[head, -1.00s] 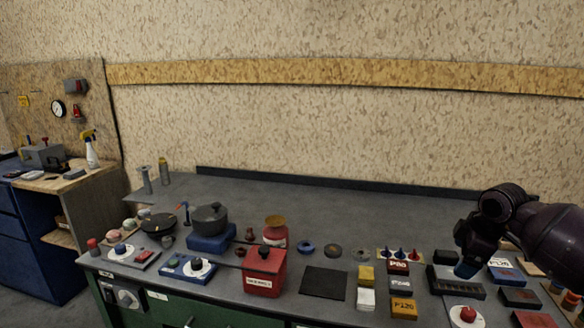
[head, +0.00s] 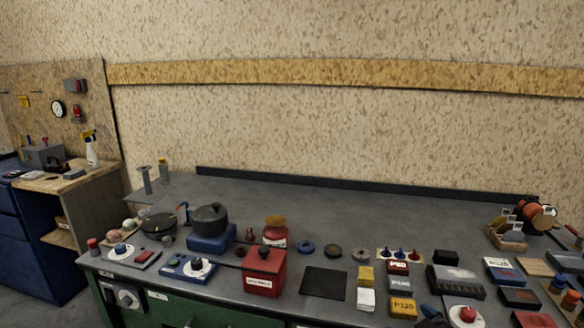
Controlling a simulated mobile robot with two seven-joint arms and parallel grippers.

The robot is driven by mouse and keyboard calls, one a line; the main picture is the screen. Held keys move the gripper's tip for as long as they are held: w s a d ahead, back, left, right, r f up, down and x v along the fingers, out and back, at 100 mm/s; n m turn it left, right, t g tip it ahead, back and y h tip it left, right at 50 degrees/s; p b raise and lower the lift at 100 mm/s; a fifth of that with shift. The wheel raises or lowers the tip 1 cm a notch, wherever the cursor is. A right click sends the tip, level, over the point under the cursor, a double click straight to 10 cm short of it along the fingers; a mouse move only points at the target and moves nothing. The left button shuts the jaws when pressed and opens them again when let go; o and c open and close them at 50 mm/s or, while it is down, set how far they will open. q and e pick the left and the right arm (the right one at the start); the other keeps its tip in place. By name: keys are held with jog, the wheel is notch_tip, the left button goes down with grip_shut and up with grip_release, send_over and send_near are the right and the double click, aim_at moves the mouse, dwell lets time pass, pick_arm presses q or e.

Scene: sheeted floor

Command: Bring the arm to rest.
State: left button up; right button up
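My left gripper and arm are out of view.
The grey bench (head: 330,215) has a clear back half. Along its front stand a dark pot (head: 210,219), a red box (head: 264,273), a black mat (head: 324,283), labelled blocks (head: 403,307), a dark tray (head: 456,281) and a red button (head: 467,314). A wooden holder (head: 507,236) stands back right.

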jog(key=s+f+m+g+h, duration=0.1)
jog(key=s+f+m, duration=0.1)
jog(key=s+f, duration=0.3)
jog(key=s+d+f+m+g+h, duration=0.1)
jog(key=s+f, duration=0.5)
jog(key=s, duration=0.6)
jog(key=s+d+f+m+g+h, duration=0.1)
jog(key=s+f+m, duration=0.1)
jog(key=s+f, duration=0.3)
jog(key=s, duration=0.3)
jog(key=shift+s+f+m+h, duration=0.25)
jog(key=shift+s+m+h, duration=0.05)
jog(key=shift+s+h, duration=0.1)
